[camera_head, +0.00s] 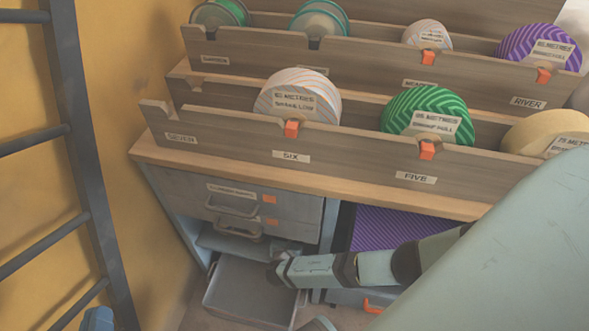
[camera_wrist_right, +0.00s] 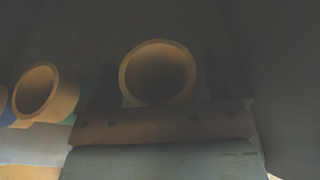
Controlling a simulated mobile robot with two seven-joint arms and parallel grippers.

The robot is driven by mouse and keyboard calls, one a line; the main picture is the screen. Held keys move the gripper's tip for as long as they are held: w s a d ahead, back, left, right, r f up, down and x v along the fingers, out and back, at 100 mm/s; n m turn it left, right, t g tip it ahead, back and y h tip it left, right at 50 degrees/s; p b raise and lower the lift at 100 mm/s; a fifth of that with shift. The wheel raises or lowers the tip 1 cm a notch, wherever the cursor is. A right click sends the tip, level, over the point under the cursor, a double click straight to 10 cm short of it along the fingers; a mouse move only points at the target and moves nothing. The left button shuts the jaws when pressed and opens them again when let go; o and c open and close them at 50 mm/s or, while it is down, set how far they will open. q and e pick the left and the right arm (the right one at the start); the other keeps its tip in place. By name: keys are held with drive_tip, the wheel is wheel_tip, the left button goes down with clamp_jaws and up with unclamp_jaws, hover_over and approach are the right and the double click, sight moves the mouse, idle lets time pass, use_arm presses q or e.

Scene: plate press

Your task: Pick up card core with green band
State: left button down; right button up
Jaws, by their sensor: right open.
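In the right wrist view, a plain tan card core (camera_wrist_right: 128,88) faces the camera end-on, its round opening in the dark. It stands between the two dark fingers of my open right gripper (camera_wrist_right: 163,80); I see no clear grip on it. A second card core (camera_wrist_right: 70,92) lies to the left, with dim blue and greenish colour near its lower edge. The light is too poor to tell which core has the green band. In the head view, my right arm reaches in from the right to the drawers.
A wooden rack (camera_head: 230,135) holds several ribbon rolls, including a green roll (camera_head: 425,103) and a purple roll (camera_head: 520,42). Below are grey drawers, and a lower drawer (camera_head: 245,300) is pulled out. A dark ladder (camera_head: 85,150) stands at the left wall.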

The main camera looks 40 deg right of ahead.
drive_tip(key=c, duration=1)
use_arm(q)
drive_tip(key=shift+r, duration=0.1)
